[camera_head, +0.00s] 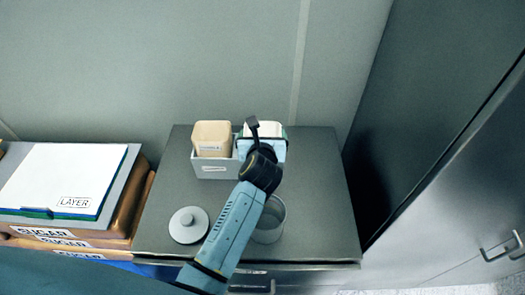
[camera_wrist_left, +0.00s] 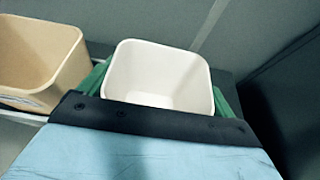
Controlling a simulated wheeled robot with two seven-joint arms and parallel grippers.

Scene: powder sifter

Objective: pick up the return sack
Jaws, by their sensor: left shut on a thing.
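My left gripper (camera_head: 264,138) is over the right part of a grey caddy (camera_head: 214,171) on the dark cabinet. Its green fingers stand on either side of a white open container (camera_wrist_left: 158,72), and it is shut on it. The white container looks empty inside and upright; its lower part is hidden. I cannot tell whether it still touches the caddy. Brown sacks marked SUGAR (camera_head: 68,243) lie stacked at the left. No sack marked as a return sack can be made out. My right gripper is not in view.
A beige container (camera_head: 211,137) stands in the caddy's left part, close beside my gripper. A round grey lid (camera_head: 188,225) and a grey cylindrical vessel (camera_head: 271,222) are nearer the front. A white board marked LAYER (camera_head: 62,177) lies on the sacks. A tall dark cabinet (camera_head: 420,130) stands at the right.

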